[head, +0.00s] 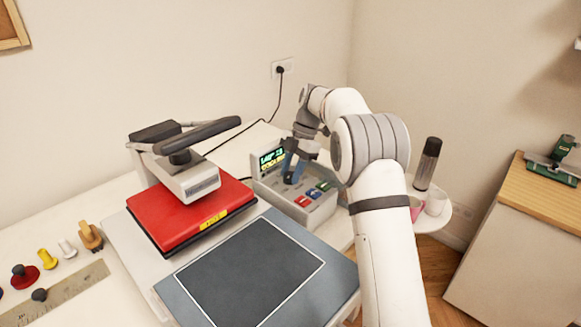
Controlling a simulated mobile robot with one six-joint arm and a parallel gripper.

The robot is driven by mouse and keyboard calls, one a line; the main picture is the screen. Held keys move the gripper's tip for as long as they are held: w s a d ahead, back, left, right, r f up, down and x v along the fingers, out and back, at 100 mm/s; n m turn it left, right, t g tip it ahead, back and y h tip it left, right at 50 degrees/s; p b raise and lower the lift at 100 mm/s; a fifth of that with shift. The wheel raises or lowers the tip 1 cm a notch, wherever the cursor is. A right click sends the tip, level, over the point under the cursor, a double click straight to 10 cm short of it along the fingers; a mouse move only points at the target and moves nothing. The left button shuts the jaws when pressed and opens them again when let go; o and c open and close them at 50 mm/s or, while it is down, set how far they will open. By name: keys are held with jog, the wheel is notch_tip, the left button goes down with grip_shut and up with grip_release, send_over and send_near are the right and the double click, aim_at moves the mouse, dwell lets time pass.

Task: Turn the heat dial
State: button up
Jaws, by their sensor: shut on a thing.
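The grey control box (318,213) stands on the white table just right of the heat press. I cannot read the dial's angle.
The heat press has a red upper plate (190,217), a dark handle (205,133) and a dark lower pad (250,275). Stamps and a ruler (55,293) lie at the left. A black bottle (428,163) and a white cup (436,203) stand behind my arm at right.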

jog(key=shift+n, duration=0.6)
jog(key=shift+p, duration=0.3)
jog(key=o, duration=1)
jog(key=shift+g, duration=0.3)
jog(key=shift+w, duration=0.1)
jog(key=v, duration=0.7)
jog(key=shift+r, duration=0.4)
